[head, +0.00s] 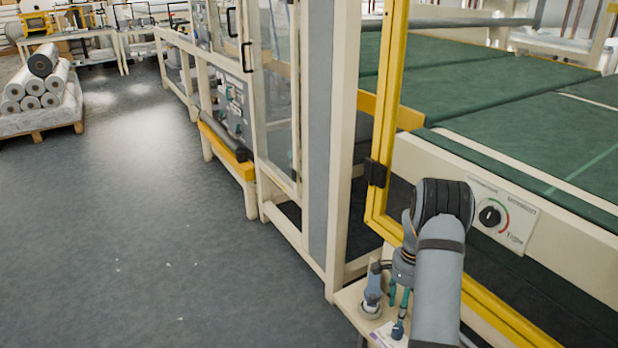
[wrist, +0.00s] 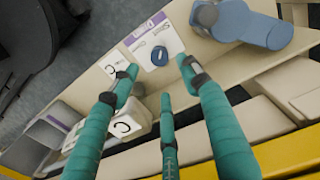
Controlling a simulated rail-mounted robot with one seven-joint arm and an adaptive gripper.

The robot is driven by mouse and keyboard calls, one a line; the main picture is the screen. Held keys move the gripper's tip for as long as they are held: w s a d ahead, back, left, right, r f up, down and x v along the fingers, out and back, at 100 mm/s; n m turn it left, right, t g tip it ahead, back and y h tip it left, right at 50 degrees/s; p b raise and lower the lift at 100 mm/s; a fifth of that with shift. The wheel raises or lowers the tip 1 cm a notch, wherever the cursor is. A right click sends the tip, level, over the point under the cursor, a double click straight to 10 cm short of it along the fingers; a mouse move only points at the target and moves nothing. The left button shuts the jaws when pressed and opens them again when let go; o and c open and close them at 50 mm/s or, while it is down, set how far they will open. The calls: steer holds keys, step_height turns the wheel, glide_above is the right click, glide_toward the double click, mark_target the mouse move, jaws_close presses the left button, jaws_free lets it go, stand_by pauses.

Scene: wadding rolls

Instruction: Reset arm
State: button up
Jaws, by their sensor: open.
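My gripper (head: 398,300) is at the lower right of the head view, pointing down over a small cream shelf (head: 350,300) beside the machine frame. In the wrist view its teal fingers (wrist: 160,80) are spread apart with nothing between them. Past the fingertips is a white card with a purple strip (wrist: 140,38) and a dark blue knob (wrist: 159,56). The knob also shows below the gripper in the head view (head: 398,331). I cannot tell whether a fingertip touches the shelf.
A blue-grey fitting (wrist: 250,24) stands on the shelf close to the fingers. A yellow door frame (head: 387,110) and a dial panel (head: 490,216) are close to my arm. Wadding rolls (head: 30,102) lie on a pallet far left.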

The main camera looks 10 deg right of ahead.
mark_target(398, 328)
step_height(398, 328, down, 9)
steer(key=shift+s+f, duration=0.1)
steer(key=shift+f, duration=0.05)
stand_by(0.4)
